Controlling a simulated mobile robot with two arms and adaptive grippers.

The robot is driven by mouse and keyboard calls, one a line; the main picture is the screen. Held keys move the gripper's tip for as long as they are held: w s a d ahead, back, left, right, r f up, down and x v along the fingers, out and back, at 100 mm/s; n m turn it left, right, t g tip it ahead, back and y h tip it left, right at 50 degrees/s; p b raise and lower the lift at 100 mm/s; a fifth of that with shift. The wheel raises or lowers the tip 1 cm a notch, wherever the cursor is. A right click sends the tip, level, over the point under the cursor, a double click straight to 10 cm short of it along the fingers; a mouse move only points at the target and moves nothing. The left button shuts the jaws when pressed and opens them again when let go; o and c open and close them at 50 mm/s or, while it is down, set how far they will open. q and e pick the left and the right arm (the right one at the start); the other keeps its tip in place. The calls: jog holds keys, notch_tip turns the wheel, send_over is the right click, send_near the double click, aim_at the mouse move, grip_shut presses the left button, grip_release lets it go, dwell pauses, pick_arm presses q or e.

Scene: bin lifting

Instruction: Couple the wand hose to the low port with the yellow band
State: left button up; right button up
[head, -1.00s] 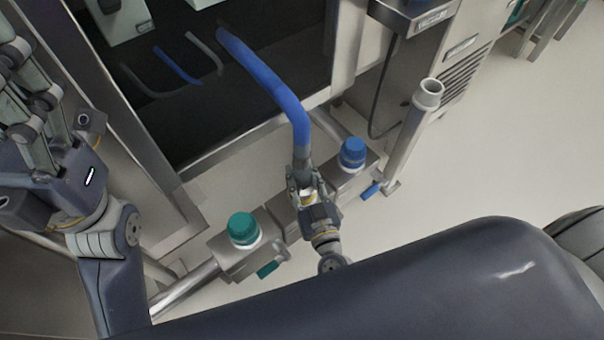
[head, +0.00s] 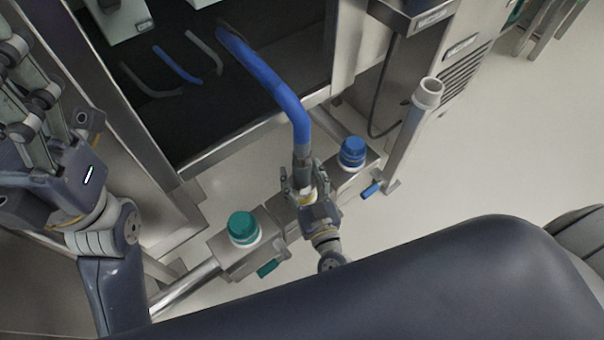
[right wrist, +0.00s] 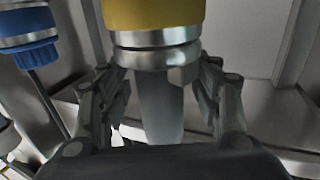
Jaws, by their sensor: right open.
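The wand hose (head: 268,82) is blue with a grey end. It comes out of the dark cabinet opening in the head view and hangs down to my right gripper (head: 302,182). My right gripper is open, its fingers standing apart on either side of the hose's lower end. In the right wrist view, a yellow band (right wrist: 155,14) sits against a metal collar and nut (right wrist: 157,55), with a grey tube between the open fingers. The hose end and port meet here, but I cannot tell how fully they are seated. My left gripper (head: 35,110) is at the left, away from the hose.
A teal-capped fitting (head: 243,228) stands left of my right gripper, and a blue-capped fitting (head: 353,152) stands close to its right. A tall grey pipe (head: 412,135) rises further right. The floor (head: 520,150) at the right is clear.

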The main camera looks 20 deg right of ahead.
aim_at(305, 161)
notch_tip(305, 161, up, 10)
dwell(0.6)
jog(key=shift+s, duration=0.1)
dwell(0.3)
